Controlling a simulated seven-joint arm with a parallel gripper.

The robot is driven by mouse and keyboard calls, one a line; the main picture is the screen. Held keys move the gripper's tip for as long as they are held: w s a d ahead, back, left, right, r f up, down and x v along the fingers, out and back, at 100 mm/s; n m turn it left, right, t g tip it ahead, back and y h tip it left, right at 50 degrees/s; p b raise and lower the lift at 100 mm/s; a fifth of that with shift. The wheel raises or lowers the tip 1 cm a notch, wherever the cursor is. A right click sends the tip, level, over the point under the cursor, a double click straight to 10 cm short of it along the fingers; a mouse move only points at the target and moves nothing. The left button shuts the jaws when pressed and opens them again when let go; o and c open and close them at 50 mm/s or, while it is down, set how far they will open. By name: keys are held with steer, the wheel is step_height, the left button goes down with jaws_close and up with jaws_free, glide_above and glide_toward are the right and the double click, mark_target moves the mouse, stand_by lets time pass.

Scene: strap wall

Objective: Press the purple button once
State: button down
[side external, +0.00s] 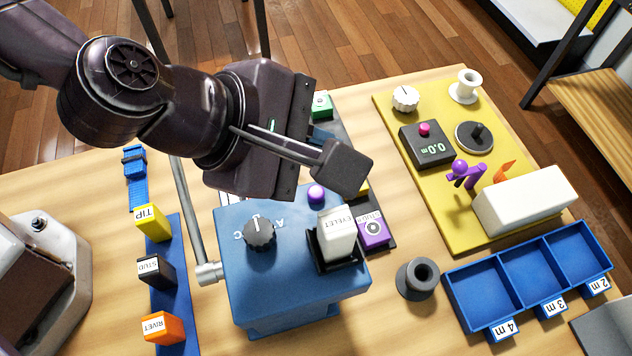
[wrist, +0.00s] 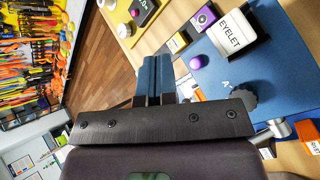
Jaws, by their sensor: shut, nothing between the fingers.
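The purple button (side external: 316,194) is a small dome on top of the blue box (side external: 240,285), near its back edge. It also shows in the wrist view (wrist: 197,62), to the right of the fingers. My gripper (side external: 342,168) is shut and empty. In the wrist view the closed fingers (wrist: 154,80) point up the picture, left of the button.
A black dial (side external: 259,233) and a white EYELET block (side external: 337,232) in a black holder are on the blue box. A purple block (side external: 373,232) stands beside it. A yellow board (side external: 400,180) with a pink-button meter (side external: 427,145) and a blue tray (side external: 480,310) lie to the right.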

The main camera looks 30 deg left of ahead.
mark_target(316, 196)
steer(key=shift+f, duration=2.55)
steer(key=shift+f, duration=0.1)
steer(key=shift+f, duration=0.3)
steer(key=shift+f, duration=0.55)
stand_by(0.5)
steer(key=shift+r, duration=0.95)
steer(key=shift+r, duration=0.15)
steer(key=shift+r, duration=2.4)
